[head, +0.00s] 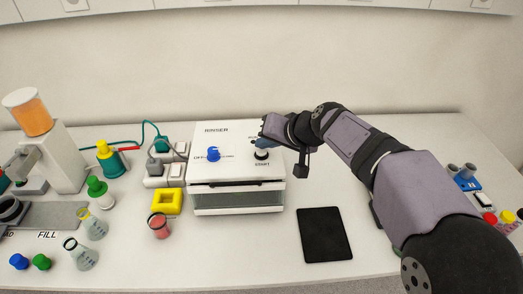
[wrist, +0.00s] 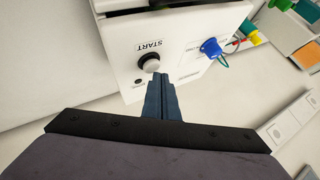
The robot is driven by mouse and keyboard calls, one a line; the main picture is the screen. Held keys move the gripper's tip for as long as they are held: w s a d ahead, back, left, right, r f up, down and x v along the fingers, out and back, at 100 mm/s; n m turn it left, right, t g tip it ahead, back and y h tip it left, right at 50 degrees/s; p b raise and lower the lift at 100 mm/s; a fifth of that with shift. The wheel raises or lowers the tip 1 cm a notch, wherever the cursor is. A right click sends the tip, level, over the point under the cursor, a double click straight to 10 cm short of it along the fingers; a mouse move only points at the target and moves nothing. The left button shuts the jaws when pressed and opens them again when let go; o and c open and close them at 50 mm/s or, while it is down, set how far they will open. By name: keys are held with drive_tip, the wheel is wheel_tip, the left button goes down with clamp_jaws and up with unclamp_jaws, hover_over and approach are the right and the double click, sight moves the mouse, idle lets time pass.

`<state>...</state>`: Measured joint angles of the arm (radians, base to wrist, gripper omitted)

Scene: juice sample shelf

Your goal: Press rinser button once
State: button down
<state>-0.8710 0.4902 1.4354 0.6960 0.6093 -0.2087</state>
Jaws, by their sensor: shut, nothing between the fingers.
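The rinser (head: 237,195) is a white box with a dark-framed front window, standing on the bench in the head view. Its top panel carries a blue knob (head: 213,154) and a pale round START button (head: 261,154). My gripper (head: 264,143) is shut and empty over the button side of the panel. In the wrist view the START button (wrist: 149,62) is a light round cap on a dark ring. The closed fingertips (wrist: 157,78) appear right beside the button's edge. I cannot tell whether they touch it. The blue knob (wrist: 211,47) is to the right there.
A black pad (head: 325,234) lies right of the rinser. More flasks and caps stand farther left. The front middle of the bench is clear.

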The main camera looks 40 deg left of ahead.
sight(264, 153)
drive_tip(key=shift+f+b, duration=0.55)
drive_tip(key=shift+f, duration=0.05)
idle(0.8)
drive_tip(key=shift+r, duration=0.2)
drive_tip(key=shift+r+p, duration=0.65)
drive_tip(key=shift+r, duration=0.15)
drive_tip(key=shift+r+p, duration=1.95)
drive_tip(key=shift+r, duration=0.55)
